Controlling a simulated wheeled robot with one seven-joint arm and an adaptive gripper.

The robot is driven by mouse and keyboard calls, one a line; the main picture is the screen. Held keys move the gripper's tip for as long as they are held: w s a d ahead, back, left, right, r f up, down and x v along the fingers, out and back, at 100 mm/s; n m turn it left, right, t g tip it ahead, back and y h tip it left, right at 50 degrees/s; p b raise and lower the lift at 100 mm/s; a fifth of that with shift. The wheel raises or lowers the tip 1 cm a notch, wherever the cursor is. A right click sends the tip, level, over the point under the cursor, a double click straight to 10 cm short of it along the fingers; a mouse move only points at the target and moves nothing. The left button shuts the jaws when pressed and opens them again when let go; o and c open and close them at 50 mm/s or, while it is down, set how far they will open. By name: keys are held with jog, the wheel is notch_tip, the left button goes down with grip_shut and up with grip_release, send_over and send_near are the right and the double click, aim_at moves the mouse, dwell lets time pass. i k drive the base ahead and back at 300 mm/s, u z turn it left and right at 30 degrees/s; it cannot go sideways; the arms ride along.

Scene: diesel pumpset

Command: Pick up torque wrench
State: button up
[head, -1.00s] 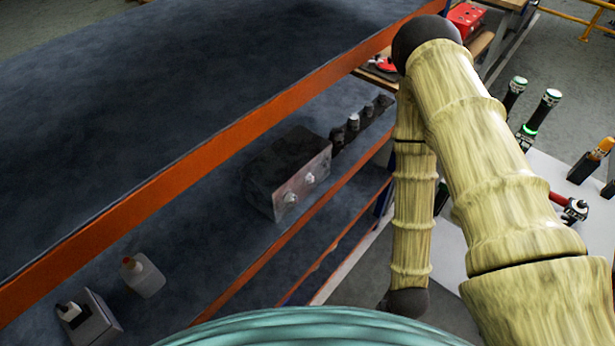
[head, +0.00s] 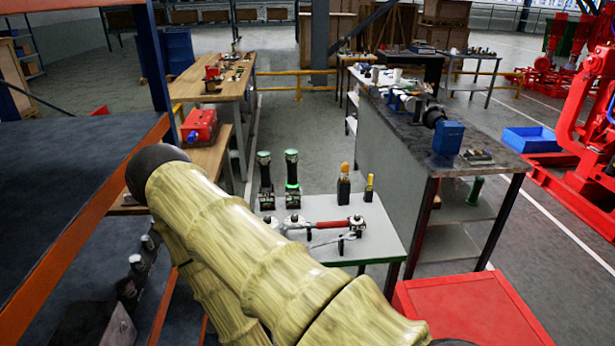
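A long tool with a red handle (head: 332,225), which looks like the torque wrench, lies on the small white table (head: 385,238) in the middle of the head view. Its left part shows metal ends close to my arm. A second, silvery tool (head: 332,242) lies just in front of it, and I cannot tell its kind. My arm crosses the lower left and middle of the view and hides the near left part of the table. My gripper is not in view.
Two dark tools with green rings (head: 291,180) and two yellow-topped tools (head: 344,183) stand upright at the table's back. A red box (head: 465,308) is at front right, a metal workbench (head: 425,140) behind right. Dark shelving with orange edges (head: 85,215) flanks the left.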

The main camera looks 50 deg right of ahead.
aim_at(350, 222)
jog(key=z, duration=3.2)
jog(key=i, duration=0.8)
jog(key=u, duration=2.9)
jog(key=i, duration=0.2)
jog(key=z, duration=0.2)
